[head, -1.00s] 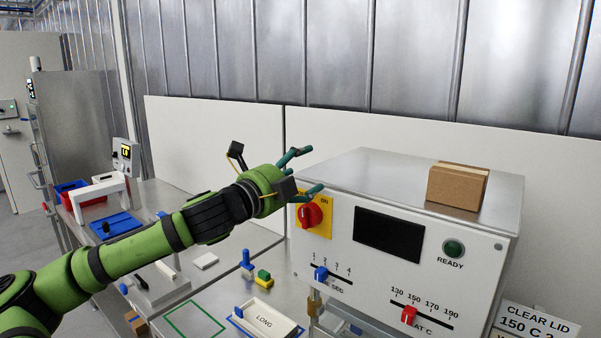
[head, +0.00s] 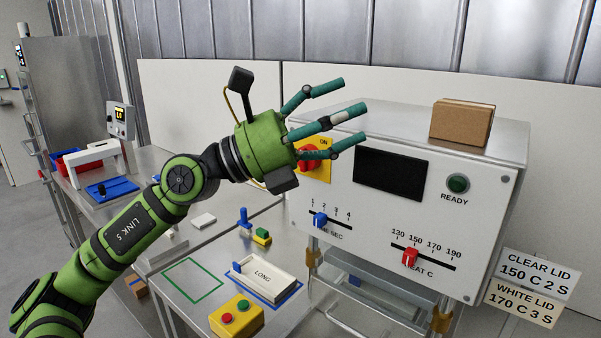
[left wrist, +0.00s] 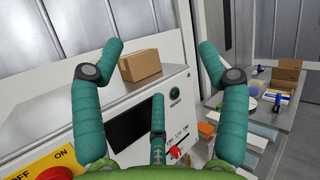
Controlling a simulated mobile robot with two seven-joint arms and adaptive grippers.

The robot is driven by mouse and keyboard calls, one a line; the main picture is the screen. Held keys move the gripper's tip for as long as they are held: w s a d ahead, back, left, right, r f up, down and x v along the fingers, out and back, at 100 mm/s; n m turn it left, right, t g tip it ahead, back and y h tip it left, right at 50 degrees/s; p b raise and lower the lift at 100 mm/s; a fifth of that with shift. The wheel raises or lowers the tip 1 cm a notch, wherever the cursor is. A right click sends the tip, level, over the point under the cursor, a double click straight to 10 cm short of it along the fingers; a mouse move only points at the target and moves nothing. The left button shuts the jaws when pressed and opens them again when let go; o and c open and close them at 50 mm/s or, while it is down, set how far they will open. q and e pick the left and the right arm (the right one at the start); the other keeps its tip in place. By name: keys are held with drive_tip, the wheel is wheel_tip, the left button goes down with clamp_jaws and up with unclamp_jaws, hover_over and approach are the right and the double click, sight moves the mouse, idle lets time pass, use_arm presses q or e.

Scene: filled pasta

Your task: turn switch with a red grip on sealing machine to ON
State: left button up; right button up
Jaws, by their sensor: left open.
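The sealing machine (head: 400,215) is a pale box with a dark display. Its yellow switch plate (head: 326,172) is at the upper left of the front, with a red grip (head: 304,164) partly hidden behind my left gripper (head: 352,110). In the left wrist view, the red grip (left wrist: 55,173) is cut off at the lower left, below "OFF" and "ON"; I cannot tell which way it points. My left gripper, also in the left wrist view (left wrist: 163,60), is open and empty. Its three green fingers are spread, pointing right, before the machine's upper front. My right gripper is out of view.
A cardboard box (head: 461,124) stands on the machine. Blue (head: 320,220) and red (head: 410,258) sliders and a green READY lamp (head: 458,184) are on its front. A tray marked LONG (head: 266,279) and a yellow button box (head: 237,317) lie on the table below.

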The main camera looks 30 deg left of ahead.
use_arm(q)
drive_tip(key=w+a+f+n+t+y+b, duration=0.3)
drive_tip(key=w+a+f+n+y+b, duration=0.1)
drive_tip(key=a+f+y, duration=0.95)
drive_tip(key=w+y+p, duration=0.1)
drive_tip(key=w+p, duration=0.4)
drive_tip(key=w, duration=0.2)
drive_tip(key=shift+w+a+r, duration=0.15)
drive_tip(key=shift+a+r, duration=0.05)
drive_tip(key=shift+r, duration=0.2)
drive_tip(key=c, duration=1.1)
